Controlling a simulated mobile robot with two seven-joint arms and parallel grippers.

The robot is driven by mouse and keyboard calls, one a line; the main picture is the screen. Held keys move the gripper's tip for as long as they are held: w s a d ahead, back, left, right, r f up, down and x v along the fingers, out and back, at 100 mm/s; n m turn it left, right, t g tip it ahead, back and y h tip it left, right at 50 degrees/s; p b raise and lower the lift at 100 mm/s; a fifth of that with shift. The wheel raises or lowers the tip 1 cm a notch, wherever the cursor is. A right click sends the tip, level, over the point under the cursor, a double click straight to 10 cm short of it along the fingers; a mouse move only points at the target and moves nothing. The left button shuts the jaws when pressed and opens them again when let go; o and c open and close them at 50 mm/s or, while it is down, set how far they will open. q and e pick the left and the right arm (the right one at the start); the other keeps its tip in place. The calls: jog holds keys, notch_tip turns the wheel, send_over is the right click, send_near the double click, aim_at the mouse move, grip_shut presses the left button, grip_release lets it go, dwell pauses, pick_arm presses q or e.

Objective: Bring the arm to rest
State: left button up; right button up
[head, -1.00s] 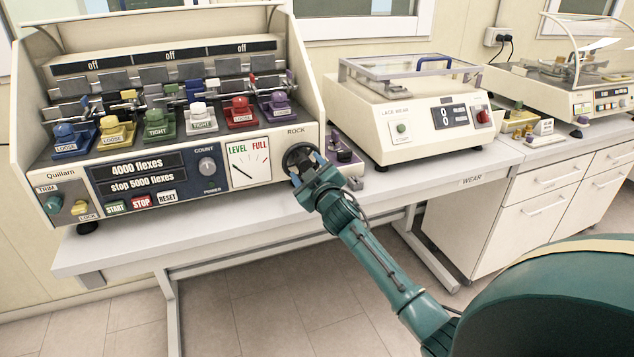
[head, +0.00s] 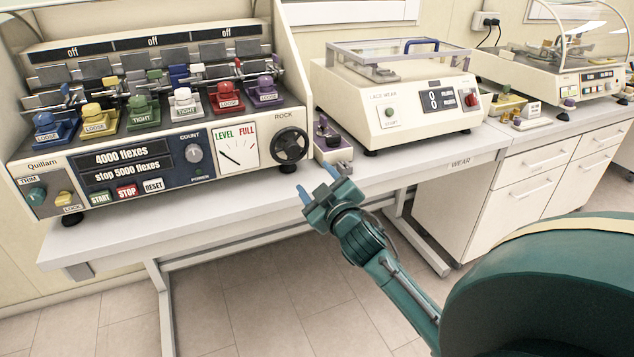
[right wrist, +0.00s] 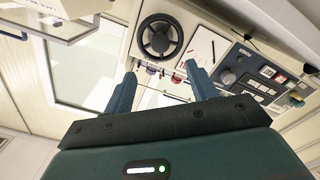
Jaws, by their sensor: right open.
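The handwheel (right wrist: 160,37) shows beyond the fingertips. My left gripper is not in view.
The bench top (head: 230,203) carries the flex tester with colored clamps. A small purple-knobbed block (head: 333,143) and the lace wear machine (head: 385,105) stand to its right. White drawers (head: 520,195) are farther right. Floor (head: 262,290) shows below the bench.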

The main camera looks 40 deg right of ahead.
dwell(0.3)
jog(key=s+a+f+m+g+y, duration=0.1)
jog(key=s+a+f+g+y, duration=0.5)
jog(key=s+a+f, duration=1.6)
jog(key=shift+a+f+g+y, duration=0.45)
jog(key=shift+f+y, duration=0.1)
jog(key=shift+y, duration=0.25)
